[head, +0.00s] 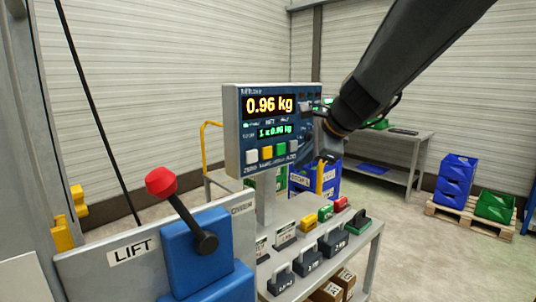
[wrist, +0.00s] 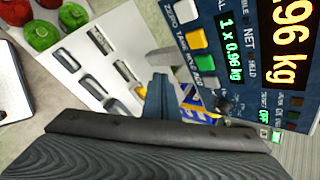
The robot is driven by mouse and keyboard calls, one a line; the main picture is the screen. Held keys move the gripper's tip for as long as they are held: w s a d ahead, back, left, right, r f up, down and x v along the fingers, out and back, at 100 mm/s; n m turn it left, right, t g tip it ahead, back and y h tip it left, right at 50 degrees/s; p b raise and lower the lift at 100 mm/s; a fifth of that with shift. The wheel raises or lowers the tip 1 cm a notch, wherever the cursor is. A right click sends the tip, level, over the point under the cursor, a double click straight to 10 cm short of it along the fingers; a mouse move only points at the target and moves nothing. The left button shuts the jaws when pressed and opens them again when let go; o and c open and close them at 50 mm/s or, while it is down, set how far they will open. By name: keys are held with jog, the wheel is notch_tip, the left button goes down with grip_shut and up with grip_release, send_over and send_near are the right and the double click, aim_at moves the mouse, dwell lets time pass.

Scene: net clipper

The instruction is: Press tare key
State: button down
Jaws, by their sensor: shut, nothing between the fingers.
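The weighing indicator (head: 235,130) is a blue-faced box on a post, and it reads 0.96 kg. Its keys sit in a row under the display. The yellow tare key (head: 267,152) is second from the left, between the white zero key (head: 252,156) and a green key (head: 281,149). In the wrist view the panel is turned, and the tare key (wrist: 195,39) shows at the upper middle. My gripper (head: 326,158) is right of the keys, apart from them. In the wrist view my gripper (wrist: 158,84) is shut and empty, below and left of the keys.
Below the indicator, a bench (head: 372,242) carries several dark weights and coloured blocks. A blue lift box (head: 205,255) with a red-knobbed lever (head: 160,181) stands at the front left. Blue bins (head: 457,180) and a side table (head: 420,145) are farther back.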

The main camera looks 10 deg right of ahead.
jog(key=p, duration=0.2)
send_near(269, 158)
jog(key=shift+w+a+f, duration=0.1)
jog(key=shift+w+f, duration=0.3)
jog(key=shift+f, duration=0.3)
jog(key=shift+w+f, duration=0.4)
jog(key=shift+f, duration=0.3)
jog(key=shift+w+a+f, duration=0.1)
jog(key=shift+w+f, duration=0.3)
jog(key=shift+f, duration=0.25)
dwell(0.4)
jog(key=shift+w+a+p, duration=0.2)
jog(key=shift+w+p, duration=0.15)
jog(key=shift+w+a, duration=0.2)
jog(key=shift+w, duration=0.15)
dwell(0.7)
jog(key=shift+s, duration=0.1)
jog(key=shift+s+d, duration=0.45)
jog(key=shift+s, duration=0.15)
dwell(0.3)
jog(key=shift+s+d+b, duration=0.25)
jog(key=shift+s+d, duration=0.15)
jog(key=shift+s, duration=0.35)
jog(key=shift+s+d+b, duration=0.2)
jog(key=shift+s+d, duration=0.25)
jog(key=shift+s, duration=0.25)
jog(key=shift+s+d+b, duration=0.25)
jog(key=shift+s+d, duration=0.15)
jog(key=shift+s, duration=0.35)
